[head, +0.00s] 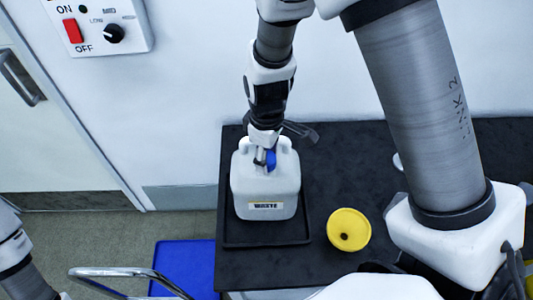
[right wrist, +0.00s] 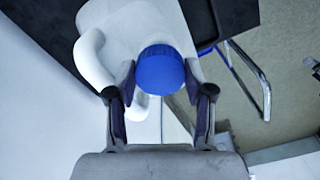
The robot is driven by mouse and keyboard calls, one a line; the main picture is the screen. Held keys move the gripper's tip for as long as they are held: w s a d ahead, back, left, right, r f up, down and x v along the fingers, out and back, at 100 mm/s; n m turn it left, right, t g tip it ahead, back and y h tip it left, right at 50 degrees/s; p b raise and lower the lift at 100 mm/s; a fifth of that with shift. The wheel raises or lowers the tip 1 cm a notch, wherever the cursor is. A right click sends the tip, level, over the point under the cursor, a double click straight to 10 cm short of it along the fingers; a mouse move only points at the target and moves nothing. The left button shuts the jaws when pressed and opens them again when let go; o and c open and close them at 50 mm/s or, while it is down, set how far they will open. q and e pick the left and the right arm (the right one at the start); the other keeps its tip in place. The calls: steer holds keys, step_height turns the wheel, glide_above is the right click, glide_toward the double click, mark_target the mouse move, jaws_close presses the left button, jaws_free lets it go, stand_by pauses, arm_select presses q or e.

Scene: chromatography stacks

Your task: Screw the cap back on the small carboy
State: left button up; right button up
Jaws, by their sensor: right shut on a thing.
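The small carboy (head: 265,190) is white, with a "WASTE" label. It stands upright in a black tray (head: 235,238) on the dark bench, and its body and handle also show in the right wrist view (right wrist: 92,62). My right gripper (head: 266,160) is over the carboy's top, with its fingers on both sides of the blue cap (right wrist: 160,70). It is shut on the cap, which also shows in the head view (head: 271,158). The neck is hidden, so I cannot tell whether the cap sits on it. My left gripper is out of view.
A yellow funnel-like piece (head: 349,229) sits on the dark bench (head: 340,170) right of the tray. A blue seat or step (head: 185,265) with a chrome rail (head: 120,271) is left of the bench. A wall panel (head: 98,25) with a red switch is at upper left.

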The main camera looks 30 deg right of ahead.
steer(key=shift+f+b, duration=0.4)
steer(key=shift+f, duration=0.15)
steer(key=o, duration=1)
steer(key=c, duration=1.3)
steer(key=m+p, duration=0.1)
steer(key=r+m+p, duration=0.1)
steer(key=m+p, duration=0.1)
steer(key=shift+s+r, duration=0.1)
steer(key=shift+s, duration=0.1)
steer(key=m+p, duration=0.5)
steer(key=m, duration=0.3)
steer(key=shift+w+a+p, duration=0.1)
steer(key=shift+a+p, duration=0.05)
steer(key=shift+p, duration=0.25)
steer(key=shift+f+m, duration=0.35)
steer(key=shift+m, duration=0.85)
steer(key=shift+f, duration=0.25)
steer(key=o, duration=1.2)
steer(key=shift+w, duration=0.1)
